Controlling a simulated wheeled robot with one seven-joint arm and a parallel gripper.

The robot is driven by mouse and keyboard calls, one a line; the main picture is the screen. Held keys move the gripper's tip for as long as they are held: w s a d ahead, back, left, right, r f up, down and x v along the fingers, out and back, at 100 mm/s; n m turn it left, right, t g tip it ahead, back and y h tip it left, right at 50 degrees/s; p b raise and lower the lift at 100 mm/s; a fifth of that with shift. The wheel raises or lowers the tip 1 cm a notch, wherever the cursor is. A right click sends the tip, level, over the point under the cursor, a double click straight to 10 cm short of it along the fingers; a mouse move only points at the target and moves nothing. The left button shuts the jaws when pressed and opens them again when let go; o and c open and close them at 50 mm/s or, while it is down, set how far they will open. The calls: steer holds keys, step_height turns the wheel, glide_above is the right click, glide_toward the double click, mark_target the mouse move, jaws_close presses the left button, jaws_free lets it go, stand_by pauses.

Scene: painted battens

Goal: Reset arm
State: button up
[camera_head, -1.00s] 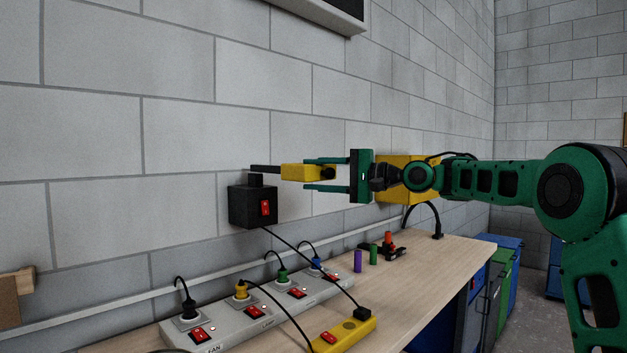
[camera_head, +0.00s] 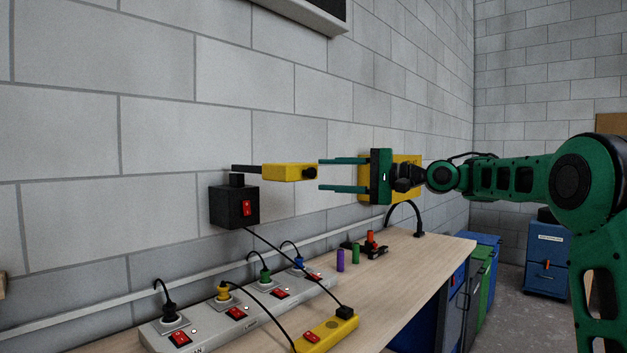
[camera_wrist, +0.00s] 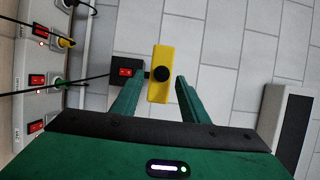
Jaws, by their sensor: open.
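My gripper (camera_head: 322,174) is green, open and empty, and points left along the wall above the bench. In the head view its fingertips stop just right of a yellow block (camera_head: 284,172) with a black knob (camera_head: 309,173) on its end. The block sits at the end of a dark rod above a black box with a red switch (camera_head: 234,207). In the wrist view the yellow block (camera_wrist: 160,60) and its black knob (camera_wrist: 162,74) lie ahead, between the green fingers (camera_wrist: 150,92), with clear space at both sides.
A grey power strip (camera_head: 250,318) with several plugs lies on the wooden bench (camera_head: 395,268), beside a yellow switch bar (camera_head: 327,334). Purple (camera_head: 340,261) and green (camera_head: 356,254) cylinders stand farther along. A yellow box (camera_head: 368,185) is behind my gripper. The air around the arm is mostly free.

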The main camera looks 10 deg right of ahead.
steer(key=shift+v, duration=0.8)
steer(key=s+d+f+t+h, duration=0.1)
steer(key=d+f+h, duration=0.25)
steer(key=f, duration=0.25)
steer(key=s+d+f+h, duration=0.1)
steer(key=d+f+h, duration=0.25)
steer(key=f, duration=0.35)
steer(key=s+d+f+g+h, duration=0.2)
steer(key=s+d+f+h, duration=0.4)
steer(key=s+d+f, duration=0.3)
steer(key=s+d+f+g+h, duration=0.1)
steer(key=s+f, duration=0.4)
steer(key=s, duration=0.7)
steer(key=s+d+f+g+h, duration=0.1)
steer(key=s+d+f+g, duration=0.3)
steer(key=s, duration=0.8)
steer(key=s+d+f+m+g, duration=0.1)
steer(key=s+d+f+g, duration=0.1)
steer(key=s+d+f, duration=0.2)
steer(key=s+f, duration=0.3)
steer(key=s, duration=0.5)
steer(key=shift+f+h, duration=0.25)
steer(key=shift+h, duration=0.15)
